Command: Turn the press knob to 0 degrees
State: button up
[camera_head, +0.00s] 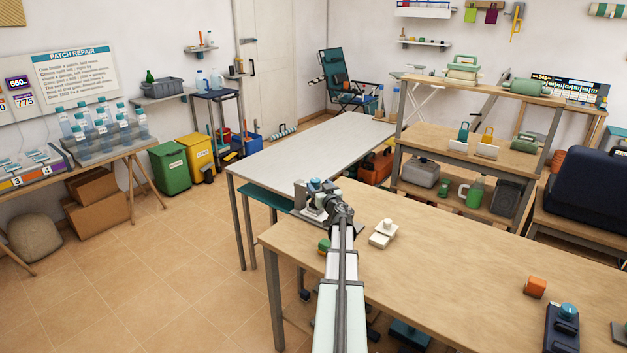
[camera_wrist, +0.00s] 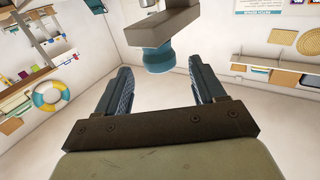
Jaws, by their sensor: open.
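The press (camera_head: 310,204) is a small grey metal device at the far left corner of the wooden table. A blue-teal knob (camera_head: 315,184) shows at its top. In the wrist view the teal round knob (camera_wrist: 157,60) hangs from a grey-brown block (camera_wrist: 165,22); its angle mark cannot be read. My gripper (camera_head: 334,203) is right beside the press, partly covering it. In the wrist view my gripper (camera_wrist: 160,72) is open, with one finger on each side of the picture. The knob appears between and beyond the fingertips, with no contact visible.
On the wooden table (camera_head: 450,262), a white block-like object (camera_head: 383,234) stands just right of my arm, and a small green object (camera_head: 324,245) is at its left. An orange block (camera_head: 535,287) and a dark blue device (camera_head: 562,328) are farther right. The table's middle is clear.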

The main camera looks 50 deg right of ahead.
aim_at(314, 178)
jog(key=x, duration=0.6)
jog(key=shift+w+d, duration=0.2)
jog(key=shift+w, duration=0.15)
jog(key=c, duration=1)
